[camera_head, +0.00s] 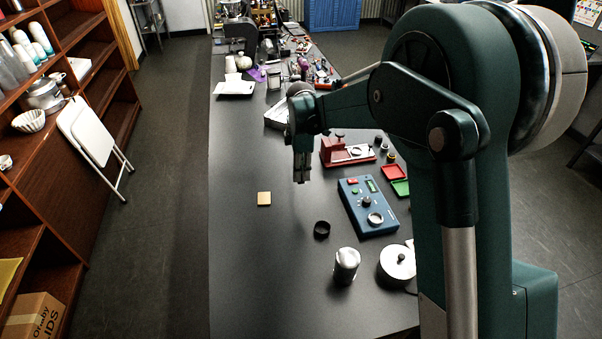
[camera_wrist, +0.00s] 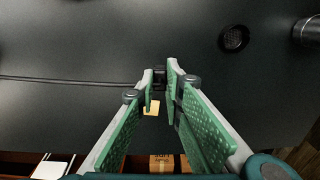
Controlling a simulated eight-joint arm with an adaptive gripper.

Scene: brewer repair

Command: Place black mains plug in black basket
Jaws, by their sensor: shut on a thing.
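My gripper (camera_head: 302,178) hangs above the dark table, fingers pointing down. In the wrist view, the green pads of my gripper (camera_wrist: 163,82) close at their tips on a small black thing, which I take to be the black mains plug (camera_wrist: 159,74). The pads hide much of it. A thin dark line, like a cord, runs left from it. A small round black open container, taken as the black basket (camera_head: 321,230), stands on the table nearer the camera and right of my gripper. It also shows at upper right in the wrist view (camera_wrist: 233,39), apart from the plug.
A tan square (camera_head: 264,198) lies left of my gripper. A blue device (camera_head: 368,207), a silver canister (camera_head: 346,265) and a white lidded pot (camera_head: 397,264) stand right of or near the basket. A red device (camera_head: 346,150) stands behind. The table's left side is clear.

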